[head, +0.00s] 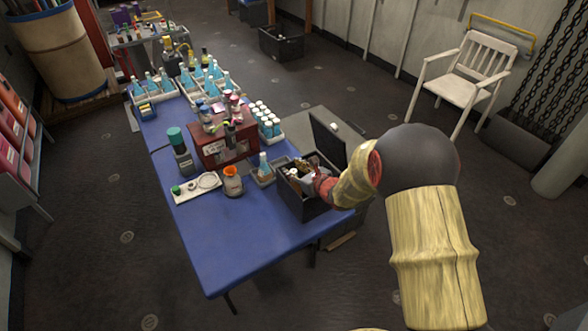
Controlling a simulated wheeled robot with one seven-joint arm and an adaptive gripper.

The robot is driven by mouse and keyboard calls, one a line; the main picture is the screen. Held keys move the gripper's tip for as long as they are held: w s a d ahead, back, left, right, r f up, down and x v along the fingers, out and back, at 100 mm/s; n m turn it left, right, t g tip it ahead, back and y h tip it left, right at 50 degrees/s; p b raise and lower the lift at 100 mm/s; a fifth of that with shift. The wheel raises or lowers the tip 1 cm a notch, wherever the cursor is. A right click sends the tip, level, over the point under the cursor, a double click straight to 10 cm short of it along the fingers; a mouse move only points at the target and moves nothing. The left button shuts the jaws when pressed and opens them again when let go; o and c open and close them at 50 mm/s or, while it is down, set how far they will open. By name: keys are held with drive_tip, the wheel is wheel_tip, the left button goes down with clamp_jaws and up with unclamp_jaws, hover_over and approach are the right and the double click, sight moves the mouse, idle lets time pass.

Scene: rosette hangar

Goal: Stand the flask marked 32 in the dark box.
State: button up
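A dark open box (292,203) stands near the right edge of the blue table. My arm reaches in from the right. My gripper (306,171) is at the top of this box, seen small and partly hidden by my own wrist. Something pale shows beside the fingers in the box opening; I cannot tell whether it is held or what it is. No mark 32 is readable. A flask with blue liquid (264,167) stands in a small grey tray left of the box. Several similar blue flasks (196,76) stand in white trays at the back.
A red box (212,150) with bottles, a brown jar with an orange top (232,183), a teal-capped bottle (179,147) and a white tray (181,194) crowd the table (232,248). Its front is bare. A grey upright panel (328,141) stands behind the dark box.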

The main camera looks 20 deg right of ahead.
drive_tip(key=r+p+v, duration=0.1)
drive_tip(key=p+v, duration=0.2)
drive_tip(key=v, duration=0.9)
drive_tip(key=s+a+r+n+g+y, duration=0.3)
drive_tip(key=s+a+r+n+y, duration=0.15)
drive_tip(key=a+r+n, duration=0.55)
drive_tip(key=s+a+r+n+g, duration=0.4)
drive_tip(key=s+a+r+n, duration=0.15)
drive_tip(key=s+n, duration=0.35)
drive_tip(key=s+d+r+n+g+h, duration=0.25)
drive_tip(key=s+n, duration=0.35)
drive_tip(key=s, duration=0.5)
drive_tip(key=s+d+r+n+t+h, duration=0.2)
drive_tip(key=s+d+n+h, duration=0.3)
drive_tip(key=d, duration=0.4)
drive_tip(key=shift+s+d+r+n+h, duration=0.2)
drive_tip(key=shift+s+r+n+h, duration=0.2)
drive_tip(key=shift+n+h, duration=0.2)
